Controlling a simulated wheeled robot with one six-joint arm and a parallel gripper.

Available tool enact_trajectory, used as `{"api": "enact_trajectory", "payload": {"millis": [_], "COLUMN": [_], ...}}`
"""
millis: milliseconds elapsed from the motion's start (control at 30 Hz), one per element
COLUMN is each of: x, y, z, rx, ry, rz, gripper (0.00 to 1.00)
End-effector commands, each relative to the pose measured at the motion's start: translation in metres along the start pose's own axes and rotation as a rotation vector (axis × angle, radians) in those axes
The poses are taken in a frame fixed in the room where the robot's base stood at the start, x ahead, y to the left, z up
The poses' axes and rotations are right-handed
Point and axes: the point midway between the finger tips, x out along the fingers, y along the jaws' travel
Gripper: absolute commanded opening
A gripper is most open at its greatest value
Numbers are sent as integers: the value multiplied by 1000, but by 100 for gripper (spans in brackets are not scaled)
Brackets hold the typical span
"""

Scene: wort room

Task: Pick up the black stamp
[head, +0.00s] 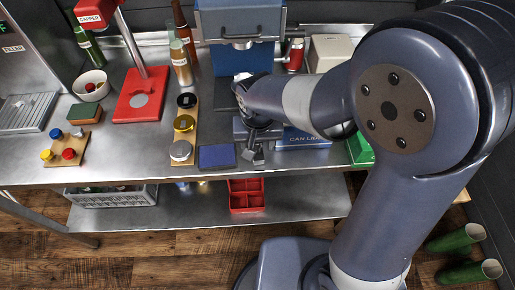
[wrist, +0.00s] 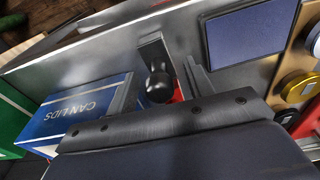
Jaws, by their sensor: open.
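The black stamp (wrist: 158,86) shows in the wrist view as a round black knob, with a grey block close beside it. My gripper (wrist: 160,80) is open, with one finger on either side of the knob. I see no grip on it, and cannot tell how far above or below the fingertips it is. In the head view my gripper (head: 250,154) is low over the front of the steel counter (head: 110,166), between the blue pad and the can lids box. The stamp cannot be made out clearly there, being partly or wholly hidden by my gripper.
The blue pad (head: 216,156) lies to the left of my gripper, with a wooden strip of round lids (head: 181,150) beyond it. The blue CAN LIDS box (wrist: 85,110) is close on the other side. A blue machine (head: 240,55) stands behind. The front counter edge is near.

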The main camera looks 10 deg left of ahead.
Motion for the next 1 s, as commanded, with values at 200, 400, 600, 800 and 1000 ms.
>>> {"api": "enact_trajectory", "payload": {"millis": [200,400,600,800,1000], "x": [1,1,0,0,0], "y": [0,0,0,0,0], "z": [0,0,0,0,0], "rx": [0,0,0,0,0], "ry": [1,1,1,1,1], "rz": [0,0,0,0,-1], "gripper": [50,33,17,2,2]}}
